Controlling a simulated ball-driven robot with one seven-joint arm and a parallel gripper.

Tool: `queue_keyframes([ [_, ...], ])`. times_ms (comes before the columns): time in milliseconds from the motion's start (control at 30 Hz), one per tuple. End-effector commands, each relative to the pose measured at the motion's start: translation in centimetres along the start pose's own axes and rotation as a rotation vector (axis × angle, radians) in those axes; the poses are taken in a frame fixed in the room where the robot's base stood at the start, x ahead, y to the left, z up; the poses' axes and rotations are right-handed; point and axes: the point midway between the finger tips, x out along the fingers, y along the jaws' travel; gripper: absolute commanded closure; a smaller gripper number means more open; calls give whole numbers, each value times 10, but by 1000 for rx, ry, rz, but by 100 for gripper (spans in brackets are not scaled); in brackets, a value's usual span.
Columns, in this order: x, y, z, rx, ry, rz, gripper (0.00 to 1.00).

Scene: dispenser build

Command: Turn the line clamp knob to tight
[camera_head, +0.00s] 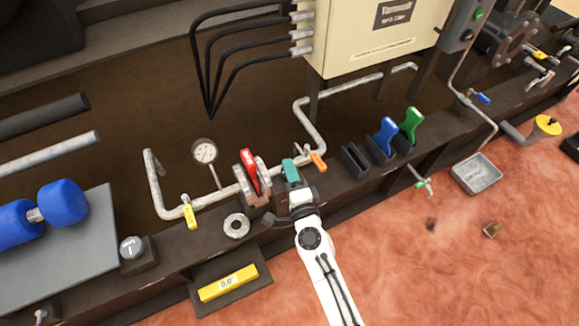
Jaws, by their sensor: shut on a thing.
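My gripper (297,188) is in the middle of the view, low over the dark bench, with my white arm reaching up from the bottom. It looks shut on a teal piece (291,170) at its tip; the fingers and the contact are mostly hidden. The teal piece is just right of a grey clamp (265,182) on the pipe, with a red handle (249,170) standing in it. I cannot tell for sure whether the teal piece is the line clamp knob, and no tight mark is readable.
A gauge (204,152) and a yellow-handled valve (190,215) are to the left. An orange valve handle (318,160) is close to the right. Blue (387,136) and green (411,122) handles stand in holders further right. A round ring (236,225) lies left of my gripper.

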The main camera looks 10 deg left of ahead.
Motion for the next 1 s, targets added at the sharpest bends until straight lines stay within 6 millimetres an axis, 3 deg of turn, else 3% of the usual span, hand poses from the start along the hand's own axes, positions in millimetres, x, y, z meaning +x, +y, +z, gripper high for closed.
queue_keyframes([
  [500,1,0,2,0,385,-1,98],
  [1000,0,1,0,0,497,1,98],
])
